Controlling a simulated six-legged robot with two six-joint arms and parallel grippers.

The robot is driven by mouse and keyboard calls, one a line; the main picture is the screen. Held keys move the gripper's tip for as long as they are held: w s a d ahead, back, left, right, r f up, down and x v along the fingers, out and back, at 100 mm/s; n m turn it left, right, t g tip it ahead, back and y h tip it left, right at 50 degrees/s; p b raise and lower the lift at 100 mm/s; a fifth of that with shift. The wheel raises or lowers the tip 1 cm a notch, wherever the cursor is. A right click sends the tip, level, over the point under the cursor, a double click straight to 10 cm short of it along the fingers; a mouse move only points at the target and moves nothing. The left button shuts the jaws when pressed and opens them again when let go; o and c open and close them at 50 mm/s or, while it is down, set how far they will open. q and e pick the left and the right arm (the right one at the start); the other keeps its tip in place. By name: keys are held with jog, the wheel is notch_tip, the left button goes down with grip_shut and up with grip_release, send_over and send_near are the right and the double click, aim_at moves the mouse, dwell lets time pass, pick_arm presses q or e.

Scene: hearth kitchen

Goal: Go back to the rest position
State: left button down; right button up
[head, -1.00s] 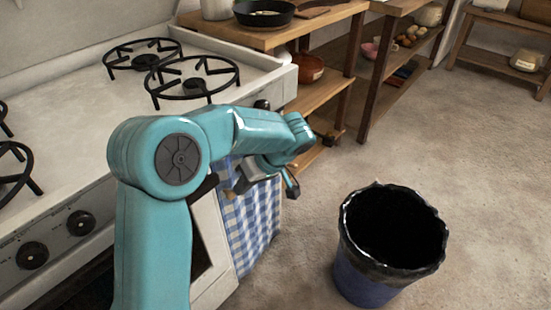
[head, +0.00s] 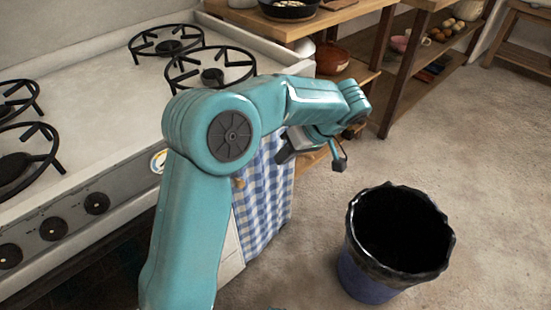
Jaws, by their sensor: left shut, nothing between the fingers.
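My left arm is teal and rises from the bottom of the head view, bends at a round grey elbow joint and reaches right in front of the stove. Its gripper (head: 287,154) hangs below the wrist, shut and empty, in front of the blue-and-white checked towel (head: 264,195). The fingers are small and partly hard to make out against the forearm and towel. My right gripper is not in view.
The white stove (head: 95,105) with black burner grates fills the left. A wooden shelf (head: 345,80) holding a pan (head: 288,10) and a brown bowl (head: 331,60) stands behind the arm. A black-lined blue bin (head: 368,280) stands at lower right. Floor right of it is clear.

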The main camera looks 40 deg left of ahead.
pick_arm(q)
jog(key=s+d+f+m+h, duration=0.2)
jog(key=d+f+m+h, duration=0.15)
jog(key=d+f, duration=0.45)
jog(key=s+d+f+m+h, duration=0.2)
jog(key=d+f+m, duration=0.25)
jog(key=f, duration=0.65)
jog(key=s+d+f+m+t+h, duration=0.3)
jog(key=s+d+f+m+h, duration=0.15)
jog(key=s+d+f, duration=0.65)
notch_tip(320, 180, up, 26)
jog(key=s+a+p, duration=0.2)
jog(key=p, duration=2.5)
jog(key=shift+s+t, duration=0.3)
jog(key=shift+a+f, duration=0.1)
jog(key=shift+f, duration=0.05)
jog(key=shift+a, duration=0.15)
